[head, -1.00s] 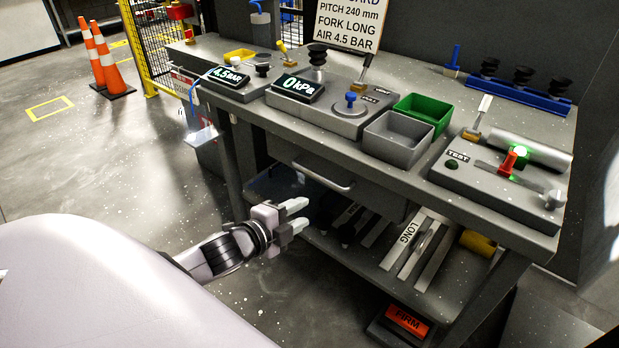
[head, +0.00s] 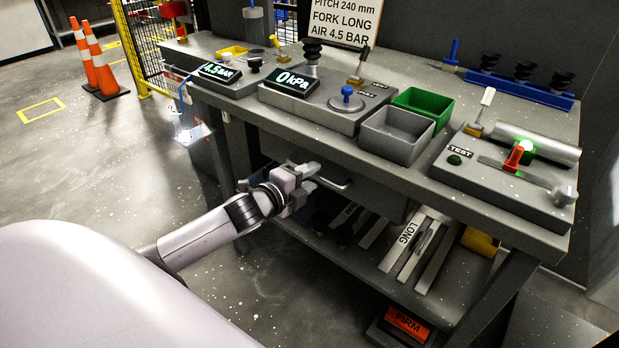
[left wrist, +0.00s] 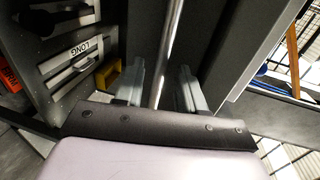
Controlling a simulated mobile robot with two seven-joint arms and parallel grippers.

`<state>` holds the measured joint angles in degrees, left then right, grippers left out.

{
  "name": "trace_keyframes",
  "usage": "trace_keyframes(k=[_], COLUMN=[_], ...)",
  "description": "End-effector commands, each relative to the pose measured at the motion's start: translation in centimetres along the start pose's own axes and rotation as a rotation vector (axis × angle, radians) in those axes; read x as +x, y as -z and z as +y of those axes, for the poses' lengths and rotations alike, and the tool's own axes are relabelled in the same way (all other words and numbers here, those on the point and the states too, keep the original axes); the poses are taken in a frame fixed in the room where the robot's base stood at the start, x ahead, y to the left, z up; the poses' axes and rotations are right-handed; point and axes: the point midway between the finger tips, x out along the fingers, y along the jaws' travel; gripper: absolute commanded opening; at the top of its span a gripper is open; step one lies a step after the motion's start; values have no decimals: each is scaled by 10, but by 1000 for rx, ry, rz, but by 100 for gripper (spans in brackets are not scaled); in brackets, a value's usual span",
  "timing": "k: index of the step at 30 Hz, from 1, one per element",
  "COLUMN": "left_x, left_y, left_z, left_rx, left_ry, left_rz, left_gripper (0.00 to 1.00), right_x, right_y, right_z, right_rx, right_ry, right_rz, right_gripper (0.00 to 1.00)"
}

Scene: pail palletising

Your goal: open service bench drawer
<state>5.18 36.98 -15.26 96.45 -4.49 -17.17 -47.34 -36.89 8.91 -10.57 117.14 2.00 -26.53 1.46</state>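The service bench drawer (head: 378,204) is a dark grey box front under the bench top, and it looks shut. Its silver bar handle (head: 342,186) is partly hidden by my left gripper (head: 312,177), which is at the handle's left part. In the left wrist view the handle (left wrist: 170,35) runs as a long bar between the two spread fingers of the left gripper (left wrist: 161,88). The fingers are apart, with gaps beside the bar; I cannot tell whether either touches it. My right gripper is in neither view.
The bench top (head: 330,138) overhangs the drawer and carries gauges, a grey bin (head: 396,137), a green bin (head: 425,105) and a test panel (head: 500,185). A lower shelf (head: 375,270) holds parts labelled LONG. Floor to the left is open.

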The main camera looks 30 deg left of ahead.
Motion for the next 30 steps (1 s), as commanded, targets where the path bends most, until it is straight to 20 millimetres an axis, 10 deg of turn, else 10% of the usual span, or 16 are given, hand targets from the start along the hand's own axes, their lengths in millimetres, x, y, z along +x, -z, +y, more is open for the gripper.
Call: trace_keyframes(k=[11,16,30], left_x=[5,5,5], left_y=[0,0,0], left_z=[0,0,0], left_rx=[-1,-1,1], left_ry=[-1,-1,-2], left_rz=[0,0,-1], left_gripper=[39,0,0], right_x=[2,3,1], right_y=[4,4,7], right_z=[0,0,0], right_rx=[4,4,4], right_ry=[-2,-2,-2], right_rz=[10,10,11], right_gripper=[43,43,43])
